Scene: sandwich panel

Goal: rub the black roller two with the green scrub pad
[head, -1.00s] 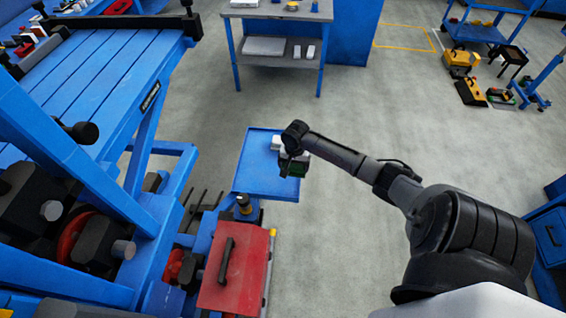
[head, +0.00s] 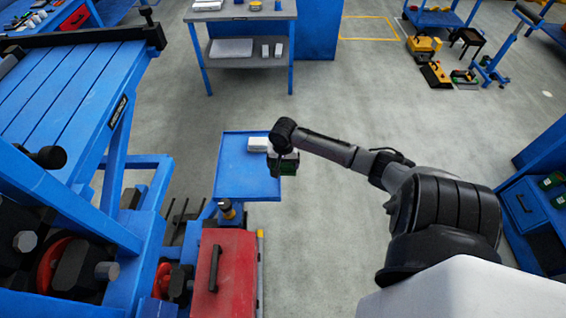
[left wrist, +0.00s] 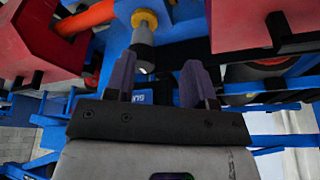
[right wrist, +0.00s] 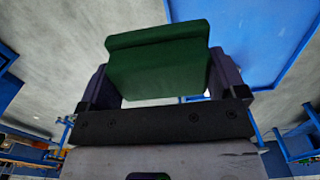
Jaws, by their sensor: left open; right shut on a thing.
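My right gripper (head: 284,154) is shut on the green scrub pad (head: 286,168), holding it above the floor beside a blue tray. The pad also fills the space between the fingers in the right wrist view (right wrist: 158,66). My left gripper (left wrist: 160,78) is open and empty in the left wrist view, below a grey and yellow cylindrical part; it does not show in the head view. Black bars and round black parts show on the blue slatted machine (head: 75,75) at the left of the head view. I cannot tell which is black roller two.
A blue drawer cabinet (head: 520,210) is at right.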

